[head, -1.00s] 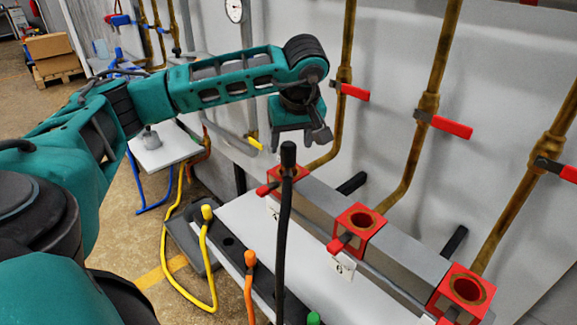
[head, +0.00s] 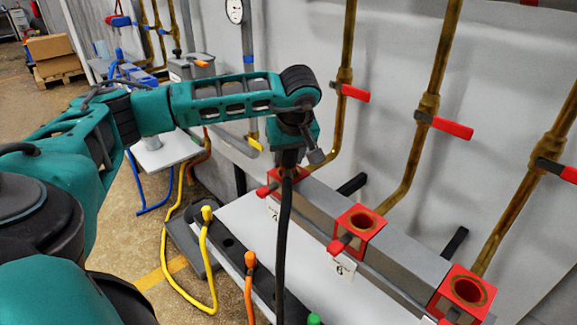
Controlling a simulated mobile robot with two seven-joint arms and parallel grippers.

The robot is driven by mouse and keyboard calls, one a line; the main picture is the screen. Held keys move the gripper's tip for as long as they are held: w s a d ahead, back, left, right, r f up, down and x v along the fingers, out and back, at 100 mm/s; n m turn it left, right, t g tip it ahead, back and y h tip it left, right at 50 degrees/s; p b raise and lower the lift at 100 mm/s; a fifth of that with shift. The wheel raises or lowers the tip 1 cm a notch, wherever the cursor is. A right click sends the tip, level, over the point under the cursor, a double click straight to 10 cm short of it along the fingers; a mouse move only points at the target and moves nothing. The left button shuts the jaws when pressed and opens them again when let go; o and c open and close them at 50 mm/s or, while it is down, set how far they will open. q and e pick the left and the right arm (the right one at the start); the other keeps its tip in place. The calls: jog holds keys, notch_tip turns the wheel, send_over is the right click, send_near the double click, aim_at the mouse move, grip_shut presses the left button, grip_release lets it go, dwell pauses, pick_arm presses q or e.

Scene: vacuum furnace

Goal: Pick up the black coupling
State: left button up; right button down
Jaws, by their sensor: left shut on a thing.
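The black coupling (head: 288,172) is at the top of a thick black hose (head: 283,235), which hangs down from it past the front of the bench. My left gripper (head: 289,158) is above the coupling with its fingers pointing down, shut on it. The fingers and gripper body hide most of the coupling. The coupling is upright and overlaps the leftmost red socket (head: 303,181) in the picture; I cannot tell whether they touch. My right gripper is out of view.
Red sockets (head: 360,220) (head: 467,289) sit along a grey rail. Yellow (head: 207,213) and orange (head: 250,260) couplings stand in a dark rack on the left. Brass pipes with red valve handles (head: 443,125) rise along the wall behind.

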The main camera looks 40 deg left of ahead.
pick_arm(q)
jog(key=c, duration=0.6)
grip_shut()
jog(key=shift+r, duration=0.15)
